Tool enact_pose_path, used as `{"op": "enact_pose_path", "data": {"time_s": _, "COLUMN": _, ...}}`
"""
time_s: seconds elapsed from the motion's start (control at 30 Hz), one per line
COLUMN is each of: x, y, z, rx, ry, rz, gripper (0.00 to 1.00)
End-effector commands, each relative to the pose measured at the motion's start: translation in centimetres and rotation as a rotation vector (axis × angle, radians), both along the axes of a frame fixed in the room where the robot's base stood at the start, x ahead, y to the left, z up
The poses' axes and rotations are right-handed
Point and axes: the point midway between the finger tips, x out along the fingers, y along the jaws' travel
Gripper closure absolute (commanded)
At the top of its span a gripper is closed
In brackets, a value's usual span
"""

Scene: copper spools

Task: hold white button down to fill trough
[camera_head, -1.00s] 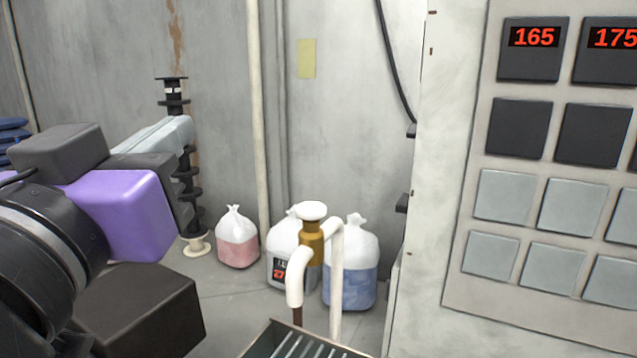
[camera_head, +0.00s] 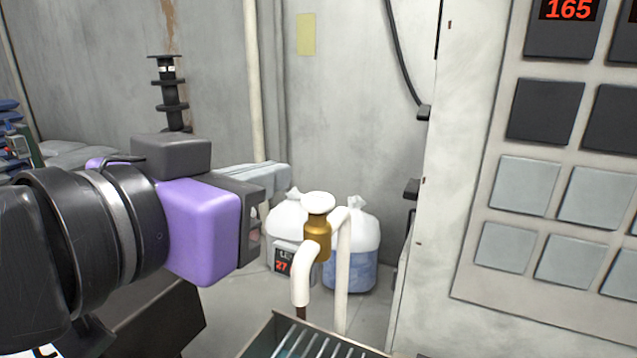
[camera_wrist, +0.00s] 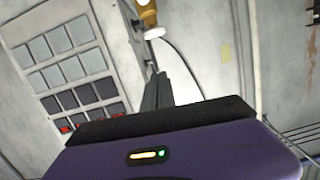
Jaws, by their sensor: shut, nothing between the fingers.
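The white button (camera_head: 318,203) is a round cap on top of a brass valve (camera_head: 317,240) that joins white bent pipes. It also shows near the top of the wrist view (camera_wrist: 154,33), turned over in that picture. The trough (camera_head: 262,335) is a metal box with a slatted top at the bottom edge of the head view, below the pipe's outlet, and is partly cut off. My gripper (camera_head: 284,177) is shut and empty, to the left of the button and a little higher in the picture, with a visible gap. Its fingers (camera_wrist: 158,90) also show in the wrist view.
A panel (camera_head: 500,270) of square tiles with red numbers stands at the right. White bags (camera_head: 357,245) and a labelled container sit on the floor behind the valve, partly hidden. A pale vertical pipe (camera_head: 252,90) runs up the back wall. The space above the button looks clear.

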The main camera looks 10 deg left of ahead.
Motion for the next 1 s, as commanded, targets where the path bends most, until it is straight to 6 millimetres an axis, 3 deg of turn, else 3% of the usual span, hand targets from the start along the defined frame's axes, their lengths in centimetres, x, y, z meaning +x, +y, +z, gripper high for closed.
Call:
{"op": "enact_pose_path", "data": {"time_s": 0.5, "x": 8.8, "y": -3.2, "z": -1.5, "rx": -0.003, "ry": 0.002, "rz": -0.001, "gripper": 1.00}}
{"op": "enact_pose_path", "data": {"time_s": 0.73, "x": 8.8, "y": -2.9, "z": -4.6, "rx": -0.004, "ry": 0.001, "rz": 0.002, "gripper": 1.00}}
{"op": "enact_pose_path", "data": {"time_s": 1.0, "x": 8.9, "y": -2.8, "z": -5.6, "rx": -0.001, "ry": -0.001, "rz": 0.001, "gripper": 1.00}}
